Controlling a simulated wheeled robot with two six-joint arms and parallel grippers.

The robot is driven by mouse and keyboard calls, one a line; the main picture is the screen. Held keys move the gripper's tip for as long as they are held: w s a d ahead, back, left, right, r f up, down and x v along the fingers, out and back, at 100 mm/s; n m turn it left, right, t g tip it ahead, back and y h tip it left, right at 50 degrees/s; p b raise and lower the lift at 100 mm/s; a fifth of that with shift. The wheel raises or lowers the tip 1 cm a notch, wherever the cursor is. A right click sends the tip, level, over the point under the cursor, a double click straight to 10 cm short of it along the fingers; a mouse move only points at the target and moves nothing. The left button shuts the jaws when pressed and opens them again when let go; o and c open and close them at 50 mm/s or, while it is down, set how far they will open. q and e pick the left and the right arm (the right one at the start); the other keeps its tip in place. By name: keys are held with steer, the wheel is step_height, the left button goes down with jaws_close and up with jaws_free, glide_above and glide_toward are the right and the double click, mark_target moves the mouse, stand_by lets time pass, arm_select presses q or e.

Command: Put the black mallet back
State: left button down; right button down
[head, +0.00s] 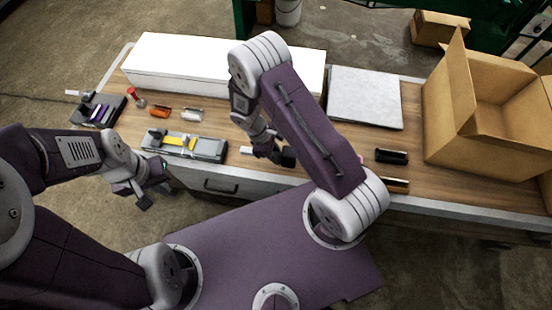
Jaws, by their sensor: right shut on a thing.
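My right gripper (268,151) is over the front edge of the bench, left of the middle. It is shut on what looks like the black mallet (288,157). A dark block shows to the right of the fingers and a pale stub to their left; the fingers and wrist hide the part between. I cannot tell whether it touches the bench. My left gripper (151,184) is open and empty, in front of the bench's left part, near a grey tray (217,151) with a yellow item in it.
A long white box (180,60) stands at the back. A grey slab (365,98) and an open cardboard box (470,125) are to the right. A black item (392,156) and a tan-handled item (396,184) lie near the right front. A dark tray (112,120) and small items are at left.

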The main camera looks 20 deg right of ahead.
step_height(320, 180, down, 4)
steer(key=shift+r+p, duration=0.15)
steer(key=shift+p, duration=0.2)
steer(key=shift+f, duration=0.3)
steer(key=c, duration=1.2)
jaws_free()
steer(key=shift+r, duration=0.1)
